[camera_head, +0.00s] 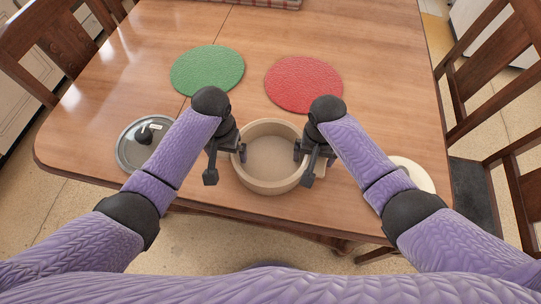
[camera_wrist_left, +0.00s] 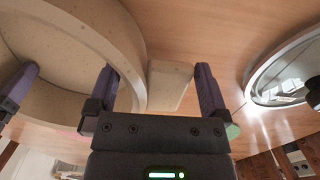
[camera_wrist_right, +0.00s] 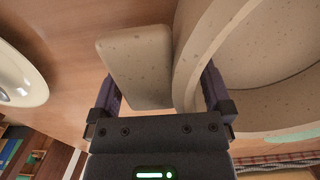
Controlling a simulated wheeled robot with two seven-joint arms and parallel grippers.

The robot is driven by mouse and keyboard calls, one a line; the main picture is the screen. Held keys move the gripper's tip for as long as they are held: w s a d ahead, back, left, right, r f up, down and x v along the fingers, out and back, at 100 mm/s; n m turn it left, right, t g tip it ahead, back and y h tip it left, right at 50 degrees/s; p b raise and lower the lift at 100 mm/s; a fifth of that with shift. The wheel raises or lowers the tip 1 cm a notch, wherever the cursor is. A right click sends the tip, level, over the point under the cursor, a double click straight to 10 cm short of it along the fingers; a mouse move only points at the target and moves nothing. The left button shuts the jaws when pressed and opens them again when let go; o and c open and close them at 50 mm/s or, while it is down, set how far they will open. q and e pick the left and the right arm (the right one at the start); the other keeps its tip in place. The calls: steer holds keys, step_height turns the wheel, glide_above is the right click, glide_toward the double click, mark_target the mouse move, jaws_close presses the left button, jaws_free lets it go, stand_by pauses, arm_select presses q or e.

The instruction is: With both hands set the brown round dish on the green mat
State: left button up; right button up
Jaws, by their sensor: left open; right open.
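The brown round dish (camera_head: 270,187), a beige open pot with a block handle on each side, stands on the wooden table near its front edge. The green mat (camera_head: 207,72) lies flat and bare farther back to the left. My left gripper (camera_head: 226,163) is open at the dish's left side; in the left wrist view the left handle (camera_wrist_left: 168,86) sits between its spread fingers. My right gripper (camera_head: 309,160) is open at the right side; in the right wrist view the right handle (camera_wrist_right: 137,66) shows between its fingers. Gaps remain around both handles. Inner fingers overlap the dish's rim in view.
A red mat (camera_head: 304,83) lies right of the green one. A glass lid (camera_head: 133,158) with a black knob lies at the left. A white dish (camera_head: 415,174) is at the right, partly behind my right arm. Wooden chairs flank the table. The table between dish and mats is clear.

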arm_select(q)
steer(key=shift+f, duration=0.15)
arm_select(e)
steer(key=shift+f, duration=0.2)
arm_select(q)
steer(key=shift+c, duration=0.3)
arm_select(e)
steer(key=shift+c, duration=0.3)
arm_select(q)
jaws_close()
arm_select(e)
jaws_close()
steer(key=shift+r, duration=0.1)
